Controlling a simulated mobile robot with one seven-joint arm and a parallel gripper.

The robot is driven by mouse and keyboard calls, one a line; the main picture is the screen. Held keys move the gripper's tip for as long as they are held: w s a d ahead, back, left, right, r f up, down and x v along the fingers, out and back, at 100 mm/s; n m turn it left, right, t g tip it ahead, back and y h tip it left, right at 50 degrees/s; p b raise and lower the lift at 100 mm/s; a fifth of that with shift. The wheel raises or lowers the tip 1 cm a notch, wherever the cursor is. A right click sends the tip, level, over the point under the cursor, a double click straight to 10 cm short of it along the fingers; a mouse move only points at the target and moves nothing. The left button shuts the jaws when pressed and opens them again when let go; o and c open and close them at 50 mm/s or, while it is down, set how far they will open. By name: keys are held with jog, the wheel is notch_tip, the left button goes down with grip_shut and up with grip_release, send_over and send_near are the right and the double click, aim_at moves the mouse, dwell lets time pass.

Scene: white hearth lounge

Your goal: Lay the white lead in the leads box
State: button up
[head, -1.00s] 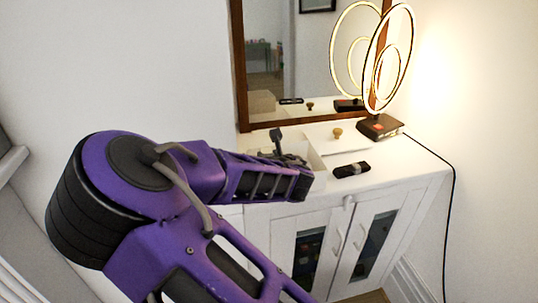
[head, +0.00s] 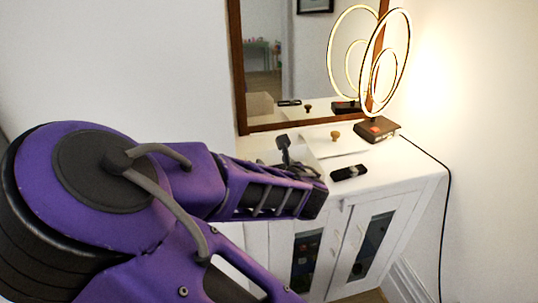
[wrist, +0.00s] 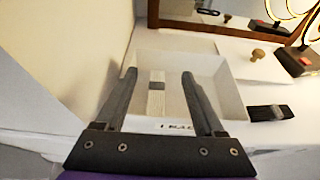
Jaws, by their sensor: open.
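The white lead (wrist: 156,102), a pale bundle with a grey band around it, lies inside a white open-topped box (wrist: 219,95) in the wrist view. Dark lettering on the box's front is partly hidden by my gripper, so I cannot read it whole. My gripper (wrist: 159,75) is open over the box, with one finger on each side of the lead in the picture and a gap to it on both sides. In the head view my gripper (head: 284,148) hides much of the box, and the lead cannot be made out.
A black banded bundle (head: 349,173) lies on the white cabinet top (head: 400,165), right of the box. A wooden knob-shaped thing (head: 335,135) stands behind it. A lit ring lamp (head: 379,129) stands at the back right. A wood-framed mirror (head: 239,80) rises behind the cabinet.

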jog(key=shift+p+v, duration=0.45)
jog(key=shift+v, duration=1.95)
